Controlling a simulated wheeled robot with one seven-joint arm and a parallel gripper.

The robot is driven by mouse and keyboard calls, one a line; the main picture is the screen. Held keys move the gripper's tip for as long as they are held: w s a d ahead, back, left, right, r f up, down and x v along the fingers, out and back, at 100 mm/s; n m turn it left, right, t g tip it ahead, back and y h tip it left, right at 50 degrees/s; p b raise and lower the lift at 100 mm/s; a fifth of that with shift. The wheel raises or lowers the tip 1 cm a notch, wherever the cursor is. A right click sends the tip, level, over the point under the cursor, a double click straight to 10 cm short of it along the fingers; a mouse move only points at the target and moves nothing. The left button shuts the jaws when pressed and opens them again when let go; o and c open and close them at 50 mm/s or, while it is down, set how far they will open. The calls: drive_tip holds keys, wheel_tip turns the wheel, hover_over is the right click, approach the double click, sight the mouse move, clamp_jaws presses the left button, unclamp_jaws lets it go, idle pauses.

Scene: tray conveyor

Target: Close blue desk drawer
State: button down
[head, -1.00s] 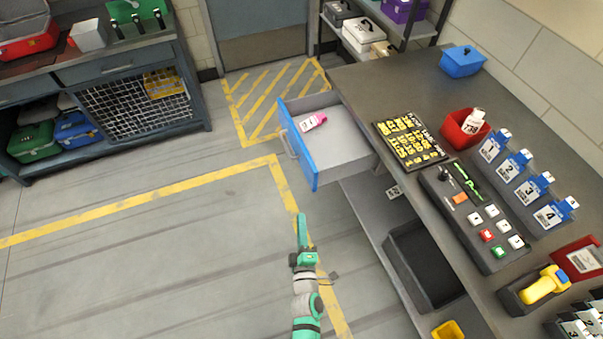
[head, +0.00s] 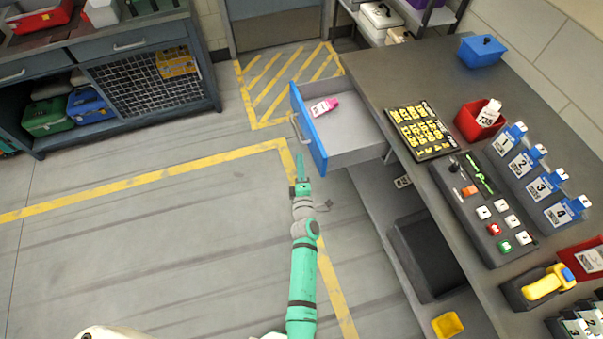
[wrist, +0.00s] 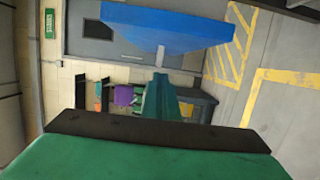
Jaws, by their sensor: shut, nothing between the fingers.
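The blue desk drawer (head: 309,128) stands open, pulled out to the left from the grey desk (head: 400,68). Its blue front has a pale bar handle (head: 296,129). A pink and white bottle (head: 324,107) lies inside it. My green gripper (head: 300,165) is shut and empty, just below and in front of the drawer front's near end. In the wrist view the blue drawer front (wrist: 160,28) spans the top, with its handle (wrist: 160,55) pointing toward my gripper (wrist: 160,82). A gap shows between the fingertips and the handle.
The desk top holds a yellow-lettered board (head: 421,130), a red bin (head: 478,121), a button panel (head: 483,210) and several blue numbered holders. A lower shelf with a dark bin (head: 425,258) lies under the desk. The floor left of the drawer is clear.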

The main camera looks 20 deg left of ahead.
drive_tip(key=shift+w+d, duration=1.5)
drive_tip(key=shift+d, duration=0.05)
